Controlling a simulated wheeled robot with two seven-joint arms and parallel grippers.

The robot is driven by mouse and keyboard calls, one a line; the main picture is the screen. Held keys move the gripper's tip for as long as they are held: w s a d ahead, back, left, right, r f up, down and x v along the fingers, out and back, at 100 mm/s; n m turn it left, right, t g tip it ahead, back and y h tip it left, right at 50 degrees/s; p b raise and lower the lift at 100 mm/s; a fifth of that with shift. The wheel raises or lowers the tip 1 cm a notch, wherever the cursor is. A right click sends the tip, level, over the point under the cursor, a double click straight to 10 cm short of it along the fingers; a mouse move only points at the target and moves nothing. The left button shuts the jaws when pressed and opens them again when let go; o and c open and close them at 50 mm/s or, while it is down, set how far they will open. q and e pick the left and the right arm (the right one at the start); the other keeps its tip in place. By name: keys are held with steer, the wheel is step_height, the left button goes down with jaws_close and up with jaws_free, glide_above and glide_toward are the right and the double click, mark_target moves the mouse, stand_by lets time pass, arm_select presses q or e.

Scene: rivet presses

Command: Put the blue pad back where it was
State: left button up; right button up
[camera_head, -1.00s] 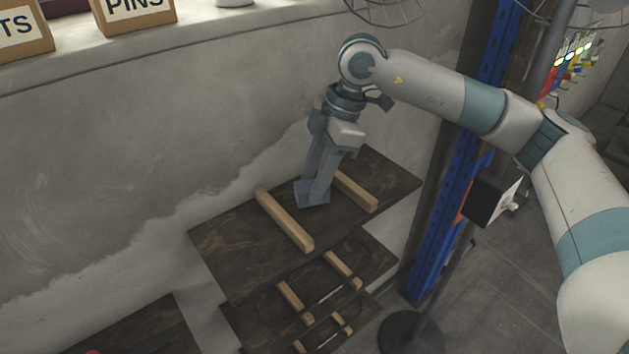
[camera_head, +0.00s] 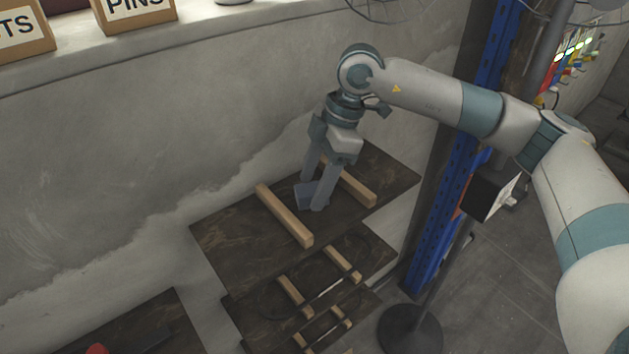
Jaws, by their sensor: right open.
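The blue pad (camera_head: 303,195) lies on the top dark wooden board (camera_head: 235,240), between two light wooden strips, the left strip (camera_head: 284,216) and the right strip (camera_head: 350,187). My right gripper (camera_head: 312,202) points down at the pad with its jaws open. One finger is in front of the pad and hides part of it. I cannot tell whether the fingers touch the pad. My left gripper is not in view.
Lower boards (camera_head: 300,275) with smaller strips step down below the top board. A blue rack post (camera_head: 440,225) and a black stand base (camera_head: 410,330) are at the right. A labelled PINS box (camera_head: 135,12) sits on the ledge.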

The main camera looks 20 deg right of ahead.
steer(key=shift+r, duration=0.15)
steer(key=shift+d+r, duration=0.1)
steer(key=shift+r, duration=0.15)
steer(key=b+v, duration=0.4)
steer(key=v, duration=0.7)
steer(key=shift+d, duration=0.1)
stand_by(1.0)
